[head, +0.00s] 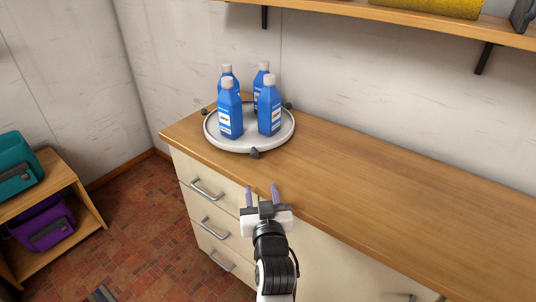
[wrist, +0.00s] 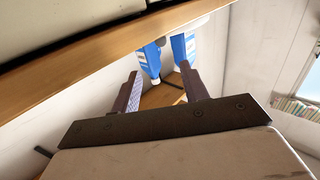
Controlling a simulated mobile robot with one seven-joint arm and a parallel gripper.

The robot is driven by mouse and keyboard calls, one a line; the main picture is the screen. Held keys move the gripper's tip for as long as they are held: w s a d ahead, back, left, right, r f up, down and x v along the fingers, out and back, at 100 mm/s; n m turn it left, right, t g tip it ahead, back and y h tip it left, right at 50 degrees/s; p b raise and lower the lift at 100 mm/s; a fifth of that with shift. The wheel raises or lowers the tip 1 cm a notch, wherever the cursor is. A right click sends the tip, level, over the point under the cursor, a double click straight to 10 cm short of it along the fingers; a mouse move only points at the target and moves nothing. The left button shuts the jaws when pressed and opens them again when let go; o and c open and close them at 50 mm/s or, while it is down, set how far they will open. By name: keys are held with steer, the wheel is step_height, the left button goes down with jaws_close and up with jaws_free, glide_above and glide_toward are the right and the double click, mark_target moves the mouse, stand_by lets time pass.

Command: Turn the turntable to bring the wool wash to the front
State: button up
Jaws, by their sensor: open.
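A round white turntable (head: 250,147) with dark knobs on its rim stands near the left end of the wooden counter. Several blue bottles with grey-white caps stand on it, such as the front left bottle (head: 230,112) and the front right bottle (head: 270,108). Their labels are too small to read, so I cannot tell which is the wool wash. My gripper (head: 262,190) is open and empty in front of the counter edge, apart from the turntable. In the wrist view, two blue bottles (wrist: 150,60) show beyond the fingers.
The wooden counter (head: 400,190) is clear to the right of the turntable. Drawers with metal handles (head: 207,190) are below it. A wall shelf (head: 400,17) hangs above. A low shelf with teal and purple bags (head: 40,222) stands at left.

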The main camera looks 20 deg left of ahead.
mark_target(255, 155)
steer(key=p+x, duration=0.3)
steer(key=x, duration=1)
steer(key=shift+w+a, duration=0.15)
steer(key=shift+w, duration=0.05)
jaws_close()
